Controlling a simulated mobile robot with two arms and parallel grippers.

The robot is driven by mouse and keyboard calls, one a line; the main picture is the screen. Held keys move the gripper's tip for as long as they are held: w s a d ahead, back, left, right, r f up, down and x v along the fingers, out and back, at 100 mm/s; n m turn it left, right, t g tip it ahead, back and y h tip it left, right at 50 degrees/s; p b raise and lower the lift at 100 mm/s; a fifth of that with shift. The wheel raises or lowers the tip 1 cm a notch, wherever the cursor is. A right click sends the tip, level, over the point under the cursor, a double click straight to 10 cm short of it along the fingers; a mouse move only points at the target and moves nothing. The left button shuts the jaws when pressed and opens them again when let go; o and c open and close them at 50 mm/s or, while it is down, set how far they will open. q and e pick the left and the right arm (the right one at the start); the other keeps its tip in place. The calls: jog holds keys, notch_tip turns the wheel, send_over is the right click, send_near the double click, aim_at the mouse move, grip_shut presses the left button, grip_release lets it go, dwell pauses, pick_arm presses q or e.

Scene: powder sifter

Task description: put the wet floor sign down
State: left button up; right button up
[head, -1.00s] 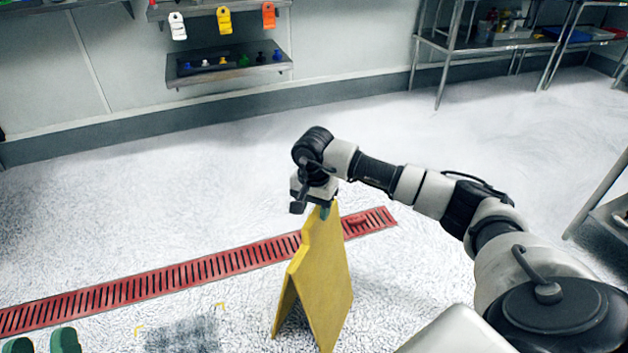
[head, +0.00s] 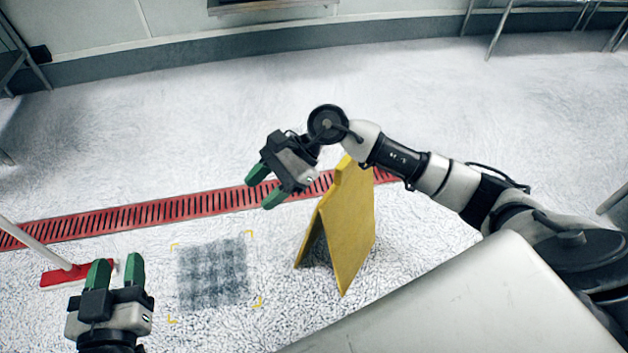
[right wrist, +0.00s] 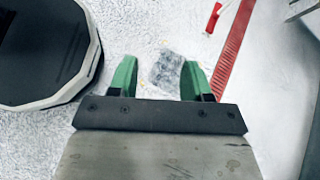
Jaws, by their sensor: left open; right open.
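The yellow wet floor sign (head: 344,228) stands upright on the floor, its two panels spread in an A shape. My right gripper (head: 263,190) is open and empty, apart from the sign, to the left of its top. In the right wrist view its green fingers (right wrist: 160,82) are spread with only floor between them. My left gripper (head: 117,275) is open and empty at the lower left of the head view, well away from the sign. The sign does not show in the right wrist view.
A dark patch (head: 212,274) on the floor has yellow corner marks around it, left of the sign. A red floor drain (head: 150,213) runs behind it. A red squeegee or broom head (head: 62,275) lies at the left. The white floor beyond the drain is clear.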

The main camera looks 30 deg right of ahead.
jog(key=s+a+r+m+t+y, duration=0.3)
jog(key=s+a+r+m+y, duration=0.2)
jog(key=a+r+m+y, duration=0.3)
jog(key=d+r+m+t, duration=0.2)
jog(key=m+t, duration=0.5)
jog(key=m, duration=0.3)
jog(key=d+r+m+t, duration=0.3)
jog(key=m+t, duration=0.3)
jog(key=m, duration=0.4)
jog(key=s+d+f+m+t+h, duration=0.1)
jog(key=d+f+m+h, duration=0.3)
jog(key=m, duration=0.9)
jog(key=s+d+f+m+t+h, duration=0.1)
jog(key=d+f+m+h, duration=0.3)
jog(key=m+h, duration=0.7)
jog(key=shift+s+d+f+m, duration=0.15)
jog(key=shift+s+f+m, duration=0.3)
jog(key=shift+m, duration=0.75)
jog(key=shift+w+f, duration=0.1)
